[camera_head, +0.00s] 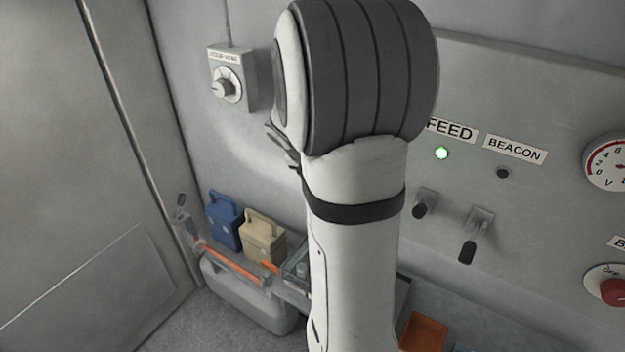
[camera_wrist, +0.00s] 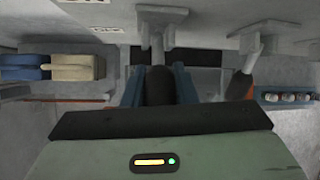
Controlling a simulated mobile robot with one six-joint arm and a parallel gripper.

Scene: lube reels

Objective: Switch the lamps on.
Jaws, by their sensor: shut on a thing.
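My gripper (camera_wrist: 160,88) is shut on a dark lever handle (camera_wrist: 157,86), its blue fingers on either side. The lever's pale mount (camera_wrist: 160,20) is on the panel. Its label cannot be read. In the head view my arm hides both the gripper and this lever. A second lever (camera_wrist: 241,85), tilted, stands to the right of the fingers, apart from them. In the head view two levers show clear of my arm: one below the FEED label (camera_head: 422,206) and one below the BEACON label (camera_head: 469,246). The FEED indicator (camera_head: 441,153) glows green; the BEACON indicator (camera_head: 503,173) is dark.
A rotary knob box (camera_head: 230,83) is on the left wall. Blue (camera_head: 224,219) and tan (camera_head: 262,237) canisters stand low at left behind an orange-edged rail. A gauge (camera_head: 609,162) and a red knob (camera_head: 613,291) are at the right. Several small cylinders (camera_wrist: 290,98) lie at right.

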